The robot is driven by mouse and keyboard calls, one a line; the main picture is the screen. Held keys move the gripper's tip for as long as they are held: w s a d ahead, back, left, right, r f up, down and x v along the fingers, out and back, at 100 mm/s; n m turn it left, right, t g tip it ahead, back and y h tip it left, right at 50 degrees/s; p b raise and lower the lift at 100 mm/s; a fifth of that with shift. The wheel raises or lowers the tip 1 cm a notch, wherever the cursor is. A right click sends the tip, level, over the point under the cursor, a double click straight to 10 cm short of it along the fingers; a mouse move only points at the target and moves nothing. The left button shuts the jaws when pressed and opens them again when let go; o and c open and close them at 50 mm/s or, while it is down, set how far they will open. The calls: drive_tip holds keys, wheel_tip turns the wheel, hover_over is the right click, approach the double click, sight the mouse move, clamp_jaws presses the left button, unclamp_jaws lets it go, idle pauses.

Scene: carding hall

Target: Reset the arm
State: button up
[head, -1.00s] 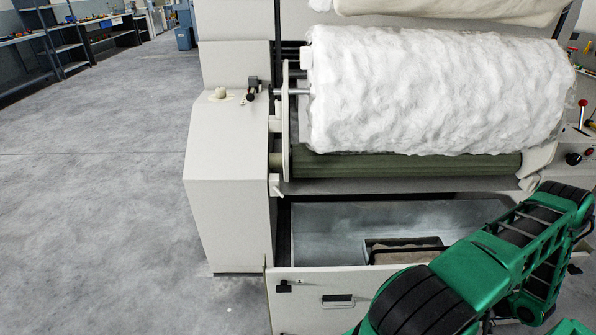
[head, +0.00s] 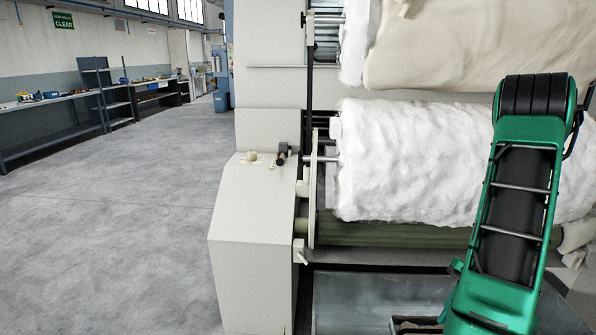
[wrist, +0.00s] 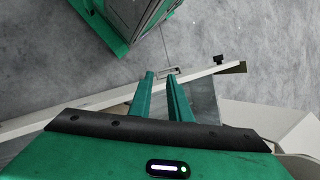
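My green arm (head: 517,200) stands folded upright at the right of the head view, in front of the carding machine. My gripper (wrist: 160,74) is out of the head view. In the wrist view its two green fingers are apart with nothing between them, so it is open and empty. The fingers point down over the front edge of the open drawer (wrist: 100,98), close to its handle in the picture. I cannot tell how high above it they are.
A white fibre roll (head: 430,160) rests on the green roller (head: 385,233) behind my arm. The machine's pale side housing (head: 250,240) is left of the arm. Open floor (head: 120,230) lies to the left, with a workbench (head: 50,135) along the far wall.

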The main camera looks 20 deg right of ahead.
drive_tip(key=w+a+r+n+h, duration=0.2)
drive_tip(key=a+r+h, duration=0.2)
drive_tip(key=a+r, duration=0.8)
drive_tip(key=s+a+r+n+h, duration=0.1)
drive_tip(key=s+a+r+h, duration=0.1)
drive_tip(key=s+a+r, duration=0.5)
drive_tip(key=shift+s+r+t, duration=0.15)
drive_tip(key=shift+r+t, duration=0.25)
drive_tip(key=shift+r, duration=0.3)
